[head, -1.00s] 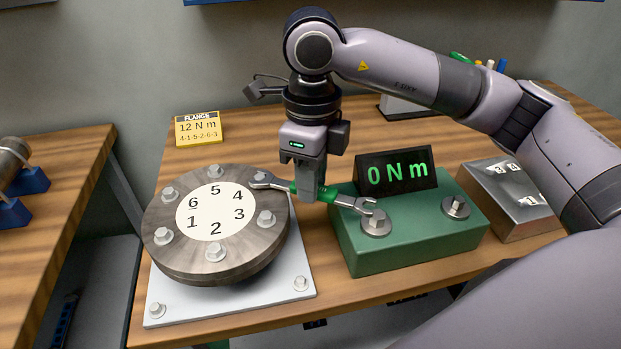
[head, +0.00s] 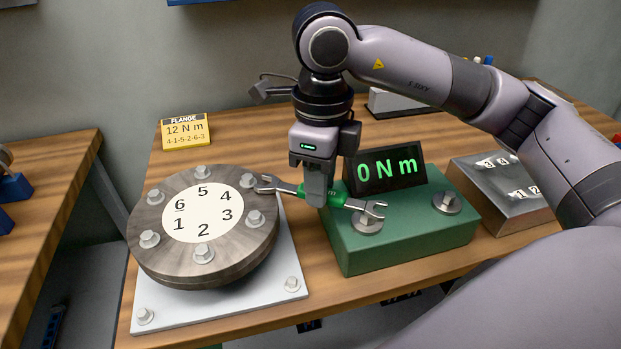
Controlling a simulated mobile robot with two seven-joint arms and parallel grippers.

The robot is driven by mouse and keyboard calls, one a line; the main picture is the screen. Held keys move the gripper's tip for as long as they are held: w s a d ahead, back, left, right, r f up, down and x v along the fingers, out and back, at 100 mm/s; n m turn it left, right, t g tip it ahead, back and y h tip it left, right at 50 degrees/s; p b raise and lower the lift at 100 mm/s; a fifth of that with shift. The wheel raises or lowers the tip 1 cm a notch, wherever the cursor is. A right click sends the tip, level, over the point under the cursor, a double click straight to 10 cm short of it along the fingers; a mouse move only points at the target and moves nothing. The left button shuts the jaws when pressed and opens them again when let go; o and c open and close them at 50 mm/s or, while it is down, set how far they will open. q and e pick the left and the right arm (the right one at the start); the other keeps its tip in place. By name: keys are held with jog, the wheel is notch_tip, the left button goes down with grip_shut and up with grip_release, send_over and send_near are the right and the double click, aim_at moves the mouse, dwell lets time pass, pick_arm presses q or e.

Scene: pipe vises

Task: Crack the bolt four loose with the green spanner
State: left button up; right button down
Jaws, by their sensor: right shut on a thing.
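The flange (head: 165,262) is a round metal disc with several bolts around a white numbered face. Bolt four (head: 248,181) is at its upper right, beside the number 4. My right gripper (head: 318,194) points down and is shut on the green handle of the spanner (head: 337,199). The spanner's left end (head: 267,184) is just right of bolt four; I cannot tell whether they touch. Its right open end overlaps a bolt (head: 366,223) on the green block in the picture. My left gripper is not in view.
The green block (head: 400,250) carries a display (head: 391,168) reading 0 Nm. A yellow card (head: 185,130) reads "FLANGE 12 N m, 4-1-5-2-6-3". A metal box with numbered sockets (head: 505,195) stands at the right.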

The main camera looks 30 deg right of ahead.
jog(key=shift+s+d, duration=0.25)
jog(key=shift+r, duration=0.2)
jog(key=shift+r, duration=0.45)
jog(key=shift+p, duration=0.3)
jog(key=shift+r+p, duration=0.85)
jog(key=shift+r, duration=0.65)
